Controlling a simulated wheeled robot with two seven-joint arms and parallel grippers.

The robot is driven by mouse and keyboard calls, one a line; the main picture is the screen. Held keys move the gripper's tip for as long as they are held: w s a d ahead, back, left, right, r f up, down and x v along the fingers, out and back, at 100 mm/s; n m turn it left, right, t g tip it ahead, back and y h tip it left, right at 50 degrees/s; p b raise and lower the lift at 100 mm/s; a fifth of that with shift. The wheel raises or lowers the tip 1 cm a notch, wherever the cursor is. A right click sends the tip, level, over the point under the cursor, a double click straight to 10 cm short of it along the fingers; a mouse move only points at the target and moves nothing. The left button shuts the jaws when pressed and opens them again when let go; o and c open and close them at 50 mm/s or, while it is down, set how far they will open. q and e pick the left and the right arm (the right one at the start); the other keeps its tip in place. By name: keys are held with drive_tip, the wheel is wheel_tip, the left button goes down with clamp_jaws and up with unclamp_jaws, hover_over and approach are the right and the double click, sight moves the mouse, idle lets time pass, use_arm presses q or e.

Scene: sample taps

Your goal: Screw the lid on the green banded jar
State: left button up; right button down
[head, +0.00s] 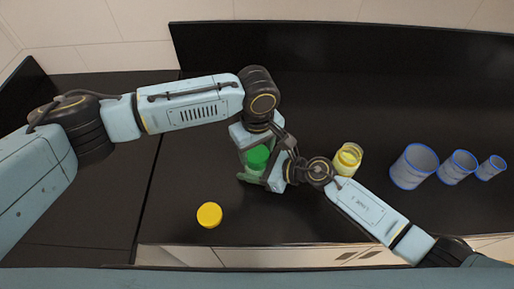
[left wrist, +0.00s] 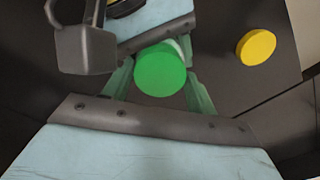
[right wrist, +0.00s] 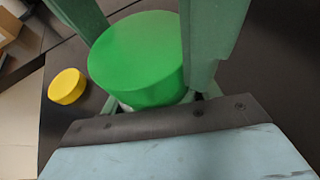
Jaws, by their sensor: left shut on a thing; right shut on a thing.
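The green lid (head: 257,157) sits at the top of the green banded jar, which is mostly hidden by my grippers and the lid. A pale strip of the jar (right wrist: 124,106) shows just under the lid in the right wrist view. My left gripper (left wrist: 160,72) reaches in from above, its fingers on either side of the lid and shut on it. My right gripper (head: 262,178) comes from the right, below the lid, and appears shut on the jar. I cannot tell whether the lid is fully seated or level.
A yellow lid (head: 209,215) lies on the dark counter (head: 175,190) at front left. A yellow banded jar (head: 347,158) stands behind my right arm. Several blue-rimmed containers (head: 414,166) stand at the right. The counter's left part is clear.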

use_arm(q)
drive_tip(key=shift+m, duration=0.3)
drive_tip(key=o, duration=1.1)
drive_tip(key=shift+r, duration=2.25)
drive_tip(key=shift+c, duration=0.3)
